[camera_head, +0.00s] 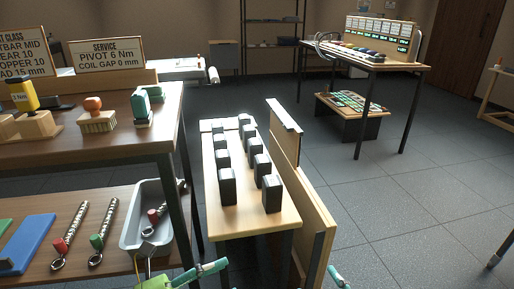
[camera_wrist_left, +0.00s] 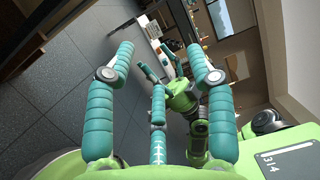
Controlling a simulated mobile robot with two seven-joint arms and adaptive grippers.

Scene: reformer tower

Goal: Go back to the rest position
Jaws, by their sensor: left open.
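My left gripper (camera_head: 203,272) shows at the bottom edge of the head view, beside the front corner of the shelf and in front of the narrow bench. In the left wrist view my left gripper (camera_wrist_left: 160,52) has its teal fingers spread wide, with nothing between them. My right gripper (camera_head: 338,277) shows only as a teal fingertip at the bottom of the head view, right of the upright board. In the left wrist view my green right arm (camera_wrist_left: 198,130) lies beyond the left fingers; its jaw state is unclear.
A narrow bench (camera_head: 250,222) carries two rows of black blocks, with an upright wooden board (camera_head: 314,222) along its right. A two-level shelf (camera_head: 140,150) stands left, with a grey tray (camera_head: 130,232) on its lower level. Open floor (camera_head: 410,220) lies right.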

